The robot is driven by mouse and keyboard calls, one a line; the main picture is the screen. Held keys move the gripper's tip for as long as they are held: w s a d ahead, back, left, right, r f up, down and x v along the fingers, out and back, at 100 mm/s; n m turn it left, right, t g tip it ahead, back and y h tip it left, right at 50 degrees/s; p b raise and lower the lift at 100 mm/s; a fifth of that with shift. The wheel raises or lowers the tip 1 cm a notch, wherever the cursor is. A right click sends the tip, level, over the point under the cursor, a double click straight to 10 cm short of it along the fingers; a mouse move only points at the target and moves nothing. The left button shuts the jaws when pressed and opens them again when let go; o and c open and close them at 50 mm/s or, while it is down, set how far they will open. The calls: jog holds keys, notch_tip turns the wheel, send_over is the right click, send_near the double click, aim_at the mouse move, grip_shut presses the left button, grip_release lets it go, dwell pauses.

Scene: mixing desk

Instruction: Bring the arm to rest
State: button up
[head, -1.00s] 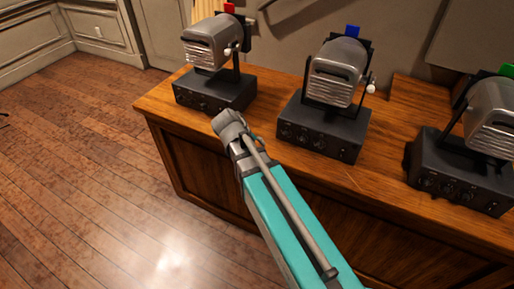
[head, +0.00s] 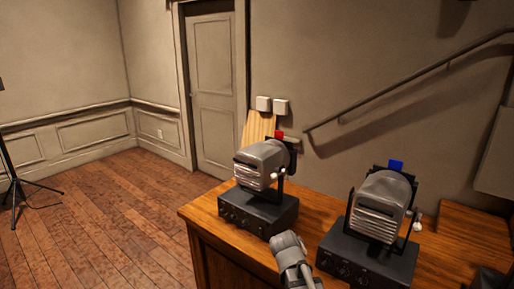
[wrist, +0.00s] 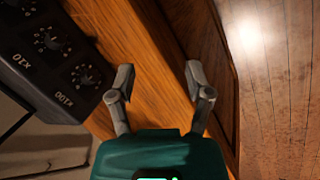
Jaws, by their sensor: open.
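My gripper (wrist: 159,76) shows in the wrist view, open, with its two grey fingers apart and nothing between them. It is above the wooden desk (wrist: 128,45), near the desk's edge. A black box with white-marked dials (wrist: 62,58) is to the left of the fingers, apart from them. In the head view only a grey part of my arm shows at the bottom, in front of the desk (head: 202,222); the fingers cannot be made out there.
A grey machine with a red tab (head: 262,165) and one with a blue tab (head: 382,205) stand on black bases on the desk. Open floor (head: 100,215) lies to the left. A tripod (head: 14,175) stands at the far left, and a door (head: 212,90) is behind.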

jog(key=s+d+r+m+g+y+p, duration=0.1)
jog(key=s+d+r+m+y+p, duration=0.1)
jog(key=s+r+m+y+p, duration=0.2)
jog(key=shift+s+d+r+p, duration=0.2)
jog(key=shift+s+r+p, duration=0.25)
jog(key=shift+s, duration=0.15)
jog(key=shift+o, duration=0.3)
dwell(0.5)
